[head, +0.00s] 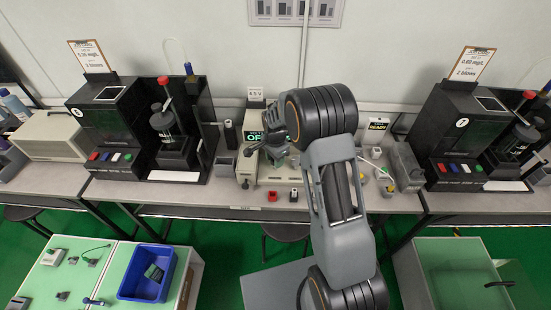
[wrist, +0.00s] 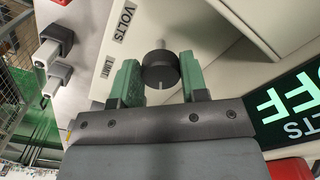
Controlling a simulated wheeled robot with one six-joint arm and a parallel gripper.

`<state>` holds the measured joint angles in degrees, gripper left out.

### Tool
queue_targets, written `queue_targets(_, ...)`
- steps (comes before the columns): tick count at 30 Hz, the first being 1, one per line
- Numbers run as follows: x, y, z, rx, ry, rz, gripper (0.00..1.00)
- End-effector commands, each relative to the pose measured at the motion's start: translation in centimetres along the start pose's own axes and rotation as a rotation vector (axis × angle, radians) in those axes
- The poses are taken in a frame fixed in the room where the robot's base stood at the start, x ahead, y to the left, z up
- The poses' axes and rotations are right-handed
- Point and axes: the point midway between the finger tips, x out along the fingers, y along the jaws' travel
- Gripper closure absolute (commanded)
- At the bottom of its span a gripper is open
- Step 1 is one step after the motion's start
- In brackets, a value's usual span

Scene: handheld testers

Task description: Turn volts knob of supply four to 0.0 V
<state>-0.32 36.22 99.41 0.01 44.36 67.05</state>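The volts knob (wrist: 160,68) is a round black knob with a pale pointer line, on the pale front panel beside a VOLTS label (wrist: 124,22). My gripper (wrist: 159,78) is open, with one green finger on each side of the knob. Gaps show between the knob and both fingers. The lit display (wrist: 290,103) shows OFF in green letters at the right of the wrist view. In the head view the beige supply (head: 262,178) stands on the middle bench, and my arm and gripper (head: 275,150) hide much of it, including the knob.
A LIMIT label (wrist: 108,67) sits near the left finger. Grey-and-white fittings (wrist: 55,72) stick out at the left. A red block (head: 272,197) and a dark block (head: 293,194) are at the supply's front. Black tester stations (head: 110,125) stand either side.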

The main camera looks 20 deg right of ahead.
Motion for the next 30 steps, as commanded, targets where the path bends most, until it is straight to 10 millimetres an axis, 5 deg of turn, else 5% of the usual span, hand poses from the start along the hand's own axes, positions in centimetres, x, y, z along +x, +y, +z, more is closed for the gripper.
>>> queue_targets(7, -0.02, 0.01, -0.01, 0.000, 0.000, 0.000, 0.84)
queue_targets(17, 0.05, 0.03, -0.01, -0.061, 0.000, 0.001, 0.84)
queue_targets(30, 0.09, 0.10, -0.03, -0.426, 0.000, 0.001, 0.84)
